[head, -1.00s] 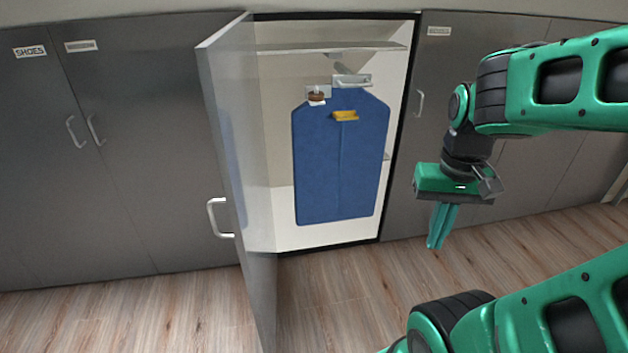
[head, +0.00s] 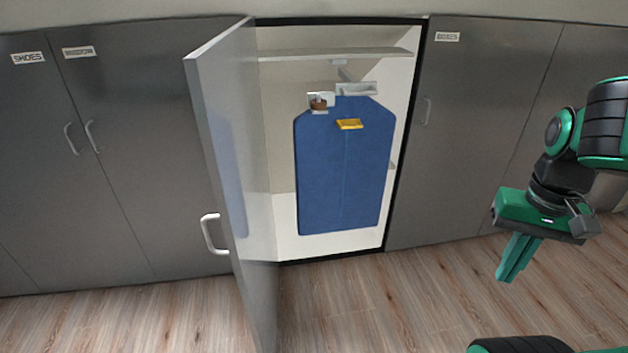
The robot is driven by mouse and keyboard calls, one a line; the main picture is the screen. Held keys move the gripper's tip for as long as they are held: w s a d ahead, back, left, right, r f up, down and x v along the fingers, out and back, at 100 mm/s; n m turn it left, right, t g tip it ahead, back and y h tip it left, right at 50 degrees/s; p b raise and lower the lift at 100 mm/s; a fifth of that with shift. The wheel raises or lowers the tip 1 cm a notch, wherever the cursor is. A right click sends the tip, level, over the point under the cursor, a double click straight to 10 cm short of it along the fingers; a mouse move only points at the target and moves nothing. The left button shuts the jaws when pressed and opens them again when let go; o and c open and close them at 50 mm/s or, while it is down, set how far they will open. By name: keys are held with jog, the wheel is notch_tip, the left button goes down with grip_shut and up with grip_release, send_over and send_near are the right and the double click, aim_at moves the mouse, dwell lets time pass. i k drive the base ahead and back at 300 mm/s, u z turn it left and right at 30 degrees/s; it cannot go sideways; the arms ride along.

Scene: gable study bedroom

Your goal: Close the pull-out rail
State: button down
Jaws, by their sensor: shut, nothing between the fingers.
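The pull-out rail (head: 356,89) shows as a pale bar with a front plate near the top of the open cupboard, below its shelf. A blue garment bag (head: 342,175) hangs under it and hides part of the cupboard's inside. How far the rail sticks out is hard to tell. My gripper (head: 508,278) is to the right of the cupboard opening, in front of the grey doors, pointing down. Its fingers are together and empty, well apart from the rail.
The open cupboard door (head: 235,180) with its handle (head: 212,234) stands out on the left of the opening. A small brown item (head: 319,101) and a yellow piece (head: 350,124) are at the bag. A shelf (head: 335,55) is above. The wooden floor (head: 400,300) in front is clear.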

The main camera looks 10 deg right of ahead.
aim_at(340, 175)
jog(key=z, duration=0.05)
jog(key=i, duration=1)
jog(key=u, duration=0.05)
